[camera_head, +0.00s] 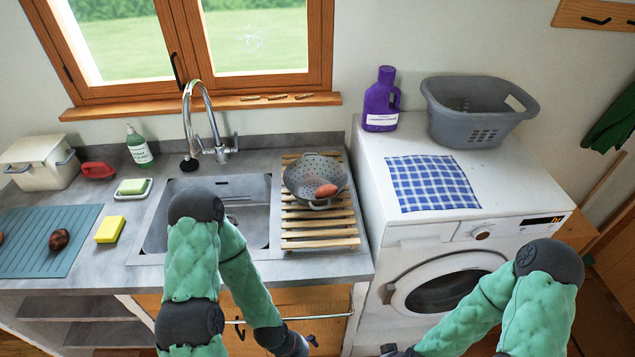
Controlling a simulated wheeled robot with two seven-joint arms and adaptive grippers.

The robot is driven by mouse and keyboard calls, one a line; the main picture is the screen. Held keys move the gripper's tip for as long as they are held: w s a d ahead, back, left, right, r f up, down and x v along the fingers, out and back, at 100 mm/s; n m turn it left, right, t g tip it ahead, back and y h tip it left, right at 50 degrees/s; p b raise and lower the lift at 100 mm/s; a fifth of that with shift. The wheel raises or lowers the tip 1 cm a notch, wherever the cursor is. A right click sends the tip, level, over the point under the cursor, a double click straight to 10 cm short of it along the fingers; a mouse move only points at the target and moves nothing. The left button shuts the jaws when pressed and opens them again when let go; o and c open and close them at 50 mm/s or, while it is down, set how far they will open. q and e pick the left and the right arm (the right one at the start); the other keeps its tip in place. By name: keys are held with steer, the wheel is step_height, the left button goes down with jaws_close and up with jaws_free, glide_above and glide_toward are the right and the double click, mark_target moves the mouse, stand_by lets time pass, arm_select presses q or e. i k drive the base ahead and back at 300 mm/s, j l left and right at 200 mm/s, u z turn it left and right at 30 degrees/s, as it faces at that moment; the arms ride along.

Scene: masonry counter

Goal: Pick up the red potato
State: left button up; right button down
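A smooth reddish potato (326,190) lies inside the grey colander (301,172), toward its right front. A dark reddish-brown lump (59,239), perhaps another potato, lies on the blue ribbed mat (30,262) at the left. A reddish thing beside it is cut off by the left picture edge. My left gripper (306,342) hangs low in front of the counter, well below the colander; its fingers are too small to read. My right gripper (390,350) is at the bottom edge before the washing machine, mostly cut off. Neither gripper is near a potato.
The colander stands on a slatted wooden rack (320,232) right of the sink (160,232) and its tall tap (212,130). A yellow sponge (110,229) and green soap bottle (138,147) are left. The washing machine (400,150) bears a purple bottle (381,100), grey basket (480,88) and checked cloth (432,183).

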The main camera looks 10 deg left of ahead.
mark_target(58, 239)
steer(key=k+j, duration=0.1)
steer(key=j, duration=0.35)
steer(key=k+j+z, duration=0.1)
steer(key=j, duration=0.35)
steer(key=k+j, duration=0.1)
steer(key=j, duration=0.35)
steer(key=k+j+z, duration=0.1)
steer(key=j, duration=0.3)
steer(key=k+j, duration=0.1)
steer(key=j, duration=0.35)
steer(key=k+j+z, duration=0.1)
steer(key=j, duration=0.3)
